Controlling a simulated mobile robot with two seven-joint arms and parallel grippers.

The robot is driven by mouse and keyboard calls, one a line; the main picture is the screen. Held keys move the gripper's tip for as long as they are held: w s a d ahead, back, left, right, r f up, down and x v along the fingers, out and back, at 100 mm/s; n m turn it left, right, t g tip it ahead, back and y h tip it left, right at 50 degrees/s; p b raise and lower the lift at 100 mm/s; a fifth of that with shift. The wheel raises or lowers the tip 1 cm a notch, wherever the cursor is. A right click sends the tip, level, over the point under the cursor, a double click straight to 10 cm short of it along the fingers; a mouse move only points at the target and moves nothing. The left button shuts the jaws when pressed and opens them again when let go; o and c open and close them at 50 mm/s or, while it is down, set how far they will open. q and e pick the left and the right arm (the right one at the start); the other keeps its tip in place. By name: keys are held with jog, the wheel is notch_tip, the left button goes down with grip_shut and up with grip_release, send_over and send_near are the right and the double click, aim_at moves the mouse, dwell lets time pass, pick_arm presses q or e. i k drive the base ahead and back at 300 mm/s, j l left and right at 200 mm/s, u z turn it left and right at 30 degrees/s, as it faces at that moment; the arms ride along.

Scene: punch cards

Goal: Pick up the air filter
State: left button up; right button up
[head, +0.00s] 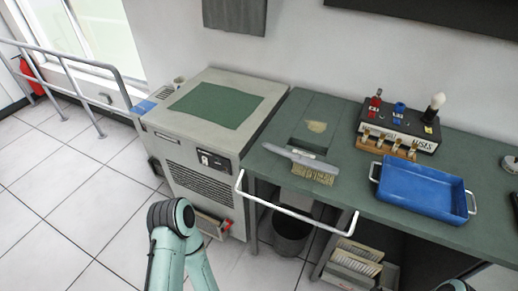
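Under the green table, low down, pale ribbed pieces that look like air filters (356,258) stand in a grey box (342,276). Its lower part is cut off by the frame's bottom edge. I cannot tell for sure which piece is the air filter. Part of my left arm shows at the bottom, left of the table, and a bit of my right arm at the bottom right. Neither gripper is in view.
The green table (345,190) carries a brush (314,174), a blue tray (424,192) and a switch box (400,128). A white rail (290,208) runs along its front. A dark bin (291,236) stands below. A grey machine (200,140) stands left; floor further left is clear.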

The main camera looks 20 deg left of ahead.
aim_at(203, 222)
jog(key=u, duration=1.45)
jog(key=j+z, duration=0.1)
jog(key=z, duration=0.35)
jog(key=k+j+z, duration=0.1)
jog(key=z, duration=0.35)
jog(key=j+z, duration=0.1)
jog(key=z, duration=0.4)
jog(key=k+z, duration=0.1)
jog(key=z, duration=0.35)
jog(key=k+j, duration=0.2)
jog(key=k, duration=0.25)
jog(key=k+j, duration=0.15)
jog(key=k, duration=0.25)
